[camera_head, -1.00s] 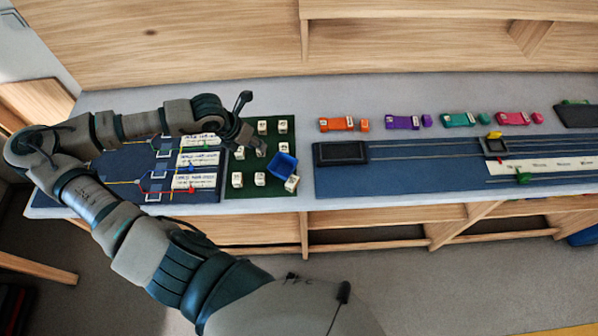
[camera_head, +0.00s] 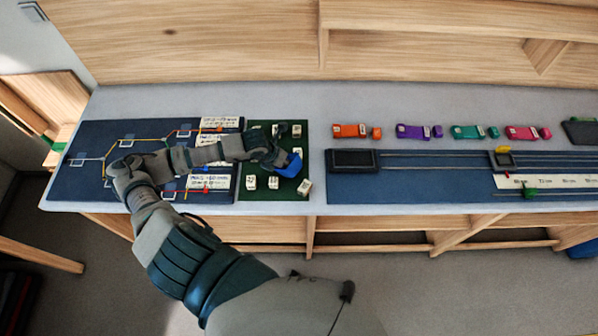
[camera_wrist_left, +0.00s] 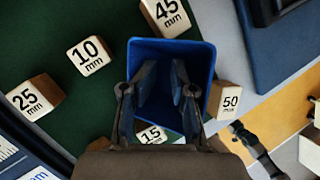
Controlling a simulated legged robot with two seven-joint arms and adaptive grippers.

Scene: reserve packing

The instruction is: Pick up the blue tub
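The blue tub (camera_head: 291,166) stands on the green mat (camera_head: 262,208) among number blocks, partly hidden by my left gripper (camera_head: 281,156). In the left wrist view the tub (camera_wrist_left: 207,58) is open toward the camera and looks empty apart from the fingers. My left gripper (camera_wrist_left: 163,80) has its fingers apart, with both fingertips over or inside the tub's mouth. I cannot tell how deep they reach, and I see no wall clamped between them.
A blue rail board (camera_head: 440,188) lies to the right, a blue diagram board (camera_head: 85,150) to the left.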

